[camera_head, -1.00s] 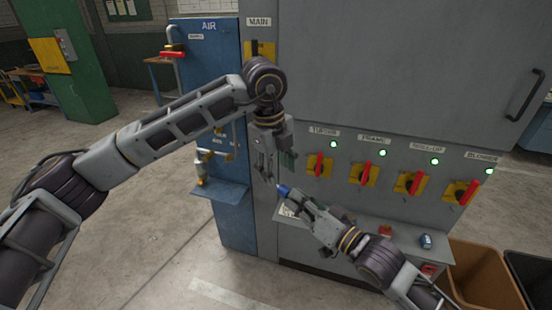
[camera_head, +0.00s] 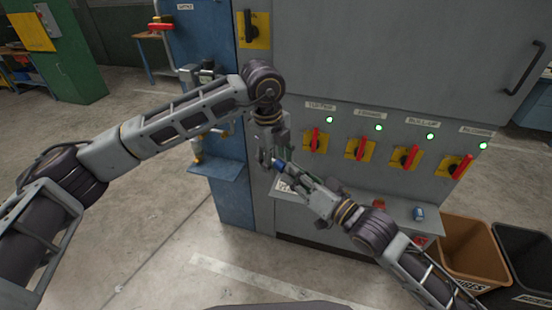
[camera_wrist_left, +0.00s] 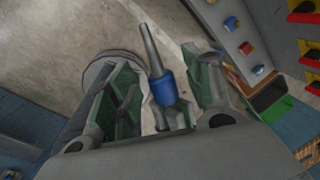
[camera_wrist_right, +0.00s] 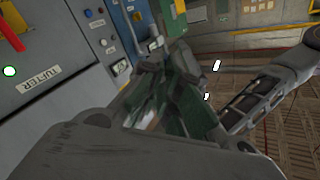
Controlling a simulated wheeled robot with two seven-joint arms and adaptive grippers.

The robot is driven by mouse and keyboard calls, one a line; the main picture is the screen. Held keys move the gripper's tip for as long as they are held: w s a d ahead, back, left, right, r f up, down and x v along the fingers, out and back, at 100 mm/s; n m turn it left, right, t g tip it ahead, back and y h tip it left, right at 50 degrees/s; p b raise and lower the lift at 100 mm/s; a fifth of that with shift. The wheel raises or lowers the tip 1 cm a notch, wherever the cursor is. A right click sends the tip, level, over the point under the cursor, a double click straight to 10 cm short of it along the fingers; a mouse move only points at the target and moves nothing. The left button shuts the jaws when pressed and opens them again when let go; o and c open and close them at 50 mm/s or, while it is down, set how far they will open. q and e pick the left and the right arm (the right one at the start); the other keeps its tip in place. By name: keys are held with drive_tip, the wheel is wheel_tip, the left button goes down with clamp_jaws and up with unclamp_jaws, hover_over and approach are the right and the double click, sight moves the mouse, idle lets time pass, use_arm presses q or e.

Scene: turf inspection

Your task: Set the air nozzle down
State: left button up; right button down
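The air nozzle (camera_wrist_left: 163,88) has a blue body and a slim grey tip. In the left wrist view it lies between the spread green-padded fingers of my left gripper (camera_wrist_left: 165,95), with gaps on both sides. In the head view its blue body (camera_head: 280,165) shows at the fingertips of my right gripper (camera_head: 289,172), right beside my left gripper (camera_head: 267,158). My right gripper appears shut on its rear end. In the right wrist view the right fingers (camera_wrist_right: 172,105) look close together; the nozzle is not clearly seen there.
A grey cabinet (camera_head: 400,60) with red rotary switches stands ahead, with a narrow shelf (camera_head: 395,210) below. A blue air panel with a small blue shelf (camera_head: 217,171) is to the left. Brown (camera_head: 470,250) and black (camera_head: 525,262) bins stand at right. The floor (camera_head: 150,240) is clear.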

use_arm(q)
drive_tip(key=c, duration=1)
clamp_jaws()
use_arm(e)
drive_tip(key=c, duration=1.6)
unclamp_jaws()
drive_tip(key=shift+o, duration=0.2)
